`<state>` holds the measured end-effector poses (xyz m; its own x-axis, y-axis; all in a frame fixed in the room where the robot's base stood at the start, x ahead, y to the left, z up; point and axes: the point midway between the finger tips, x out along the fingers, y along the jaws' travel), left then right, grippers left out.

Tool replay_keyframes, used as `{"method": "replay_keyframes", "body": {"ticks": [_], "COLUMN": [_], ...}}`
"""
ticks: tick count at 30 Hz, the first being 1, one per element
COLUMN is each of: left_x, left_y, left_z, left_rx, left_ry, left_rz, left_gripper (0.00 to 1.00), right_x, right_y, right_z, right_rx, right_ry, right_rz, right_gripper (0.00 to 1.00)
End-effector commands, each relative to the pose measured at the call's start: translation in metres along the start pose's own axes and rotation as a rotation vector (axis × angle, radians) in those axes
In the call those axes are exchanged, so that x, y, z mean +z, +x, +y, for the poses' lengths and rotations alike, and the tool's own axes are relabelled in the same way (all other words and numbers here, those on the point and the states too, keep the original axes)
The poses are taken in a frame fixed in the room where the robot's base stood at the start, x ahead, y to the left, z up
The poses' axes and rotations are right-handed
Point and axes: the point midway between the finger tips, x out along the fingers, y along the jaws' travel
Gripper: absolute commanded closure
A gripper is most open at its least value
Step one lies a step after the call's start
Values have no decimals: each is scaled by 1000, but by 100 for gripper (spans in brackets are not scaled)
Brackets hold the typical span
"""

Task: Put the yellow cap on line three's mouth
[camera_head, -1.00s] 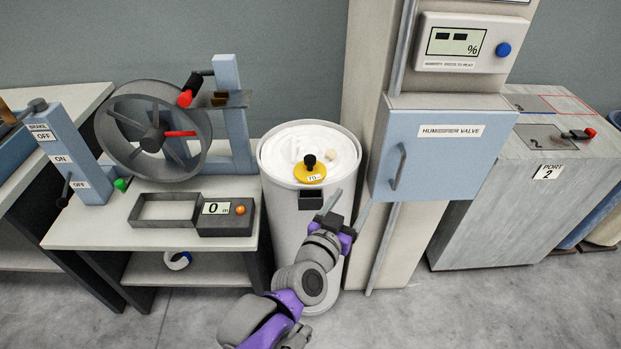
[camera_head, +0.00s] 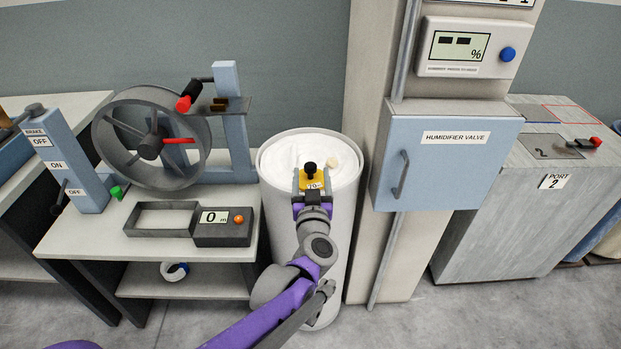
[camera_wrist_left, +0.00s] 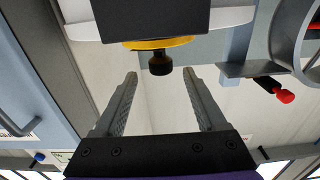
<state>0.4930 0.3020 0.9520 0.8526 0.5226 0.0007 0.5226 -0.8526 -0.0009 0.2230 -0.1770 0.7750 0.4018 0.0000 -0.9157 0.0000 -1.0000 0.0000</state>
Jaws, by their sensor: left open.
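The yellow cap (camera_head: 313,179) with a black knob and a small white tag sits at the front of the white, round can (camera_head: 345,220). My left gripper (camera_head: 312,178) is open at the cap, with one finger on each side of it in the head view. In the left wrist view the cap (camera_wrist_left: 165,43) is partly hidden by a dark block, and its black knob points between the open fingertips (camera_wrist_left: 160,73). I cannot tell whether the fingers touch it. Line three's mouth cannot be made out. My right gripper is not in view.
A pale round piece lies on the can's white filling. A humidifier valve cabinet (camera_head: 440,165) stands close on the right, beyond it a grey unit (camera_head: 500,215) labelled port 2. A bench (camera_head: 100,235) with a wheel (camera_head: 150,140) and a counter box (camera_head: 222,228) stands left.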

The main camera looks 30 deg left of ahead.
Motion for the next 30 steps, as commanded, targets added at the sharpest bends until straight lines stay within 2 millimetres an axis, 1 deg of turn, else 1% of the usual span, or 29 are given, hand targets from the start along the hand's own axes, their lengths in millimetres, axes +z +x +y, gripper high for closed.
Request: {"method": "replay_keyframes", "body": {"ticks": [3,7,9,14,15,17,18,20,21,27,30], "left_x": [-1,-1,-1,-1,-1,-1,-1,-1,-1,-1,-1], "left_y": [20,38,41,41,41,41,41,41,41,41,41], "left_z": [-3,-2,-2,-2,-2,-2,-2,-2,-2,-2,-2], "left_rx": [-3,-2,-1,0,0,0,0,0,0,0,0], "left_ry": [-1,0,-1,-1,-1,-1,-1,-1,-1,-1,-1], "left_rz": [0,0,0,0,0,0,0,0,0,0,0], "left_gripper": [27,27,27,27,29,40,47,58,65,100,100], "right_x": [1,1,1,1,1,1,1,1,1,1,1], "right_y": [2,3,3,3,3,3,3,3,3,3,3], "right_z": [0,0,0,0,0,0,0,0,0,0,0], "right_rx": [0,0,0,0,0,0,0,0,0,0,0], "right_ry": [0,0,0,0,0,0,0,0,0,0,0], "right_rz": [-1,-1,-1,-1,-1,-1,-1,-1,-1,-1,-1], "right_gripper": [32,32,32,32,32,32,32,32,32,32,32]}}
